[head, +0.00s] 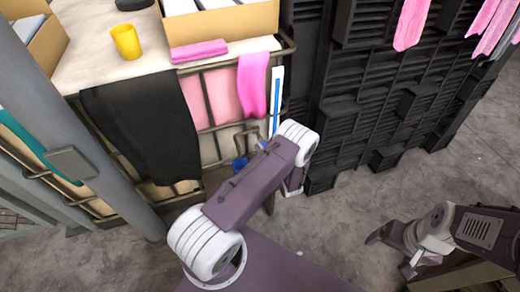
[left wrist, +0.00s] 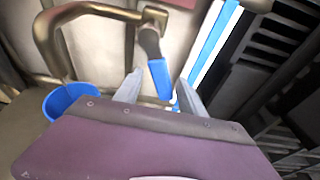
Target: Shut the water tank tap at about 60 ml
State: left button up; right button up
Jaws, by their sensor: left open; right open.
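The tap's blue handle (left wrist: 160,78) hangs from a dark metal stem in the left wrist view. My left gripper (left wrist: 157,84) is open, with one finger on each side of the handle; I cannot tell if they touch it. A tall white strip with a blue band (left wrist: 208,45) stands just right of the tap; it also shows in the head view (head: 276,100). No readable level marks show on it. A blue bucket (left wrist: 68,98) is at the left below the tap. In the head view my left arm hides most of the tap. My right gripper (head: 385,234) is open, at the lower right, away from the tap.
A bent brown pipe (left wrist: 50,45) runs above the bucket. A table with a yellow cup (head: 126,41), boxes and a pink folded cloth (head: 199,51) stands at the upper left. A black cloth (head: 140,120) hangs from its front. Dark louvred panels (head: 370,90) stand to the right.

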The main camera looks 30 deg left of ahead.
pick_arm(q)
jog(key=shift+s+a+p, duration=0.55)
jog(key=shift+s+a, duration=0.35)
jog(key=shift+s, duration=0.15)
dwell(0.4)
jog(key=p+v, duration=0.4)
jog(key=v, duration=0.4)
jog(key=shift+r+p, duration=0.3)
jog(key=shift+r, duration=0.05)
jog(key=shift+s+d, duration=0.1)
jog(key=shift+s, duration=0.05)
